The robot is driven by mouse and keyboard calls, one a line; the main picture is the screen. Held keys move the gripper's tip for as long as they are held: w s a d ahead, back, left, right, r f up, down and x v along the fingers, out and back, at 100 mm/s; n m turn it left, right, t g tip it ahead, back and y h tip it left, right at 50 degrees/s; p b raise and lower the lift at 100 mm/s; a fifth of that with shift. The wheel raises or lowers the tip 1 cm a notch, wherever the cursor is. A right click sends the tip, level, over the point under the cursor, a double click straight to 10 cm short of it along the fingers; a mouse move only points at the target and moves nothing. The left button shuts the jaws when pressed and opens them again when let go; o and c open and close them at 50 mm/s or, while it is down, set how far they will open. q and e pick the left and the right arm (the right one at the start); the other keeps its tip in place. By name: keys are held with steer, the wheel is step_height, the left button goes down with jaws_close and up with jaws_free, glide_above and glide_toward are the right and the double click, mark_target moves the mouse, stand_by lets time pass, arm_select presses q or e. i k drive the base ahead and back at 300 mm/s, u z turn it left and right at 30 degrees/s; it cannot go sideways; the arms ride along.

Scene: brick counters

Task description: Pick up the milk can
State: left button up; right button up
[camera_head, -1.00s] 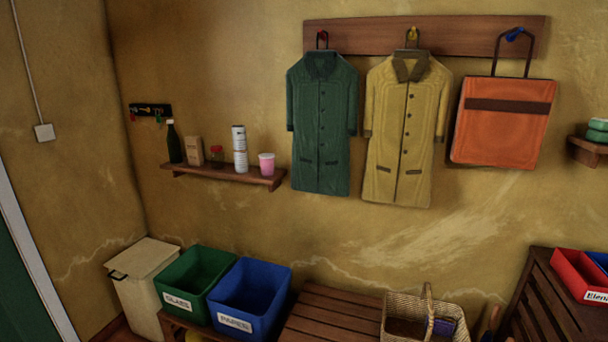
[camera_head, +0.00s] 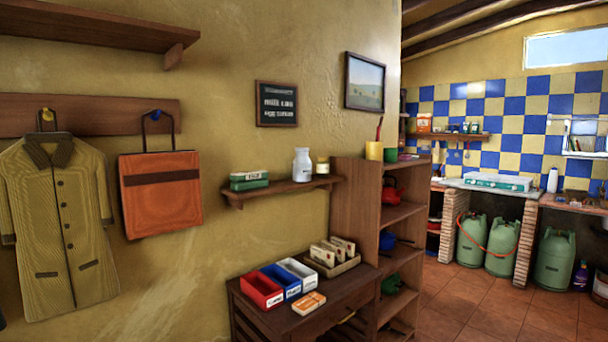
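A white, narrow-necked container (camera_head: 302,166) that looks like a small milk can stands upright on a small wooden wall shelf (camera_head: 262,194); I cannot read any marking on it. To its left on the shelf are stacked green and white boxes (camera_head: 249,181). Close to its right is a small jar with a yellowish lid (camera_head: 323,167). Neither of my grippers is in view.
Below the shelf, a dark wooden table (camera_head: 340,287) holds red, blue and white bins (camera_head: 281,281). A tall wooden shelf unit (camera_head: 357,215) stands to the right. Green gas bottles (camera_head: 502,246) stand under the far counter. The tiled floor (camera_head: 470,310) at right is clear.

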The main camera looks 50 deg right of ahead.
mark_target(301, 167)
steer(key=z, duration=2)
steer(key=k, duration=0.5)
steer(key=z, duration=1.4)
steer(key=i, duration=1.6)
steer(key=u, duration=0.35)
steer(key=i, duration=0.95)
steer(key=u, duration=0.7)
